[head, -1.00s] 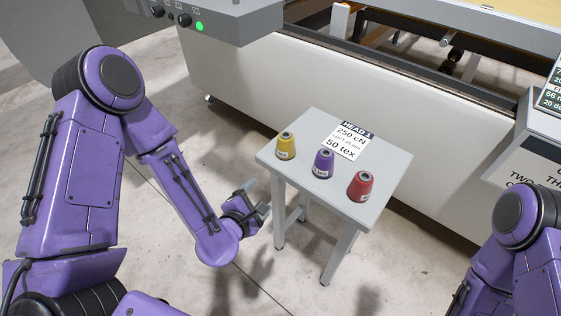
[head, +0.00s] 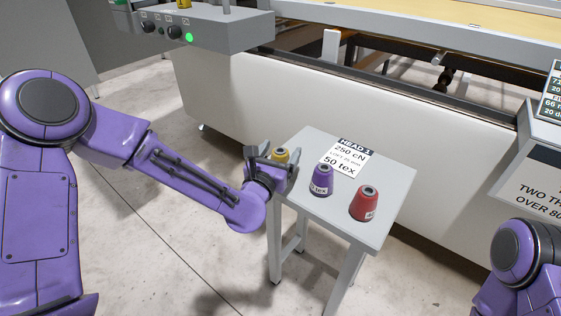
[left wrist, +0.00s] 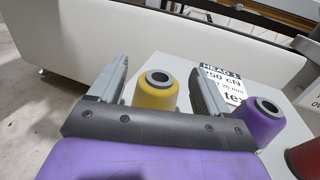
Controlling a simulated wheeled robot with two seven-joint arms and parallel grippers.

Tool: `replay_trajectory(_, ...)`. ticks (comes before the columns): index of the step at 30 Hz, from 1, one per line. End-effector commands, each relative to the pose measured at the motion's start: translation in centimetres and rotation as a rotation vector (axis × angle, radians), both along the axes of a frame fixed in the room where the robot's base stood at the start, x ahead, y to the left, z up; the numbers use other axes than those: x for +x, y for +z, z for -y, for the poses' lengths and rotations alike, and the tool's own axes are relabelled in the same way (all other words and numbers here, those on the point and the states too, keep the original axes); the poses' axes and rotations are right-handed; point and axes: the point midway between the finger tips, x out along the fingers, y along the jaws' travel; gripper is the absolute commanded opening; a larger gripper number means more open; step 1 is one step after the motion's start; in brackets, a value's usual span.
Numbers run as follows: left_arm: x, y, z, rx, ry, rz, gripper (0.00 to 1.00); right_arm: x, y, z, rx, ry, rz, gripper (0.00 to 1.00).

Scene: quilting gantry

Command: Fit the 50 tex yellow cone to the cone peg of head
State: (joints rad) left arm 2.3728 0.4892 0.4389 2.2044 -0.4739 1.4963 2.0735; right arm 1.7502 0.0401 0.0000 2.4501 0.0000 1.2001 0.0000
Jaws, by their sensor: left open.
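The yellow cone (head: 281,155) stands upright on the small grey table, partly hidden behind my left gripper in the head view. In the left wrist view the yellow cone (left wrist: 157,92) shows beyond the gripper base, between the two fingers in the picture. My left gripper (head: 264,152) is open and empty, at the table's left edge beside the yellow cone. I cannot tell whether it touches the cone. The head unit (head: 205,35) at the upper left has a green light, knobs and upright posts, cut off by the frame. My right gripper is out of view.
A purple cone (head: 321,180) and a red cone (head: 364,204) stand on the table (head: 398,180), right of the yellow one. A card (head: 343,158) reads HEAD 1, 250 cN, 50 tex. The white machine side (head: 340,105) rises behind the table.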

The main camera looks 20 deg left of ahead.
Motion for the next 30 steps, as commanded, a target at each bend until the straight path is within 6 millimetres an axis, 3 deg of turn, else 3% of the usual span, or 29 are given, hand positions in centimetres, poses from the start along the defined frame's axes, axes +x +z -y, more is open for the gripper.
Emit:
replay_trajectory(8, 0.6, 0.0, 0.0, -0.001, 0.0, 0.0, 0.78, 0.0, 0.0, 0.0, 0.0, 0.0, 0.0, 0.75)
replay_trajectory(13, 0.6, -0.1, 0.0, 0.0, 0.0, 0.0, 0.22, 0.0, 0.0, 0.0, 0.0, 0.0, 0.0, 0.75)
replay_trajectory(23, 0.6, 0.3, 0.0, 0.0, 0.0, 0.0, 0.21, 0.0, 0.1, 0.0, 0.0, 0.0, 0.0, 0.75)
replay_trajectory(26, 0.6, 1.2, 0.0, -0.001, 0.002, 0.0, 0.21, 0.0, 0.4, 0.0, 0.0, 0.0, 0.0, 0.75)
replay_trajectory(30, 0.3, 3.8, 0.0, -0.004, 0.0, 0.003, 0.21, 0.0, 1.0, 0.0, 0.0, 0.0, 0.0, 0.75)
